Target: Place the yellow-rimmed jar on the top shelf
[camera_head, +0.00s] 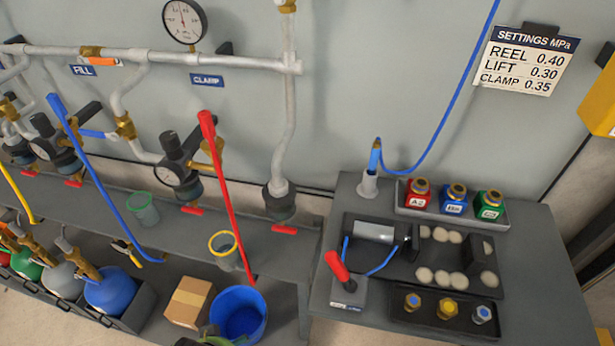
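The yellow-rimmed jar (224,258) is a clear cup with a yellow ring at its top. It appears upright near the front edge of the long grey shelf (262,246), left of the workbench. A similar green-rimmed jar (143,213) stands further left on the same shelf. I cannot tell from this view whether this grey shelf is the top shelf. Neither of my grippers shows in the head view.
A blue bucket (238,316) and cardboard box (189,302) are below the shelf. Regulators (181,172) and pipes line the wall. The workbench (550,300) at right holds a lever, bottles and trays.

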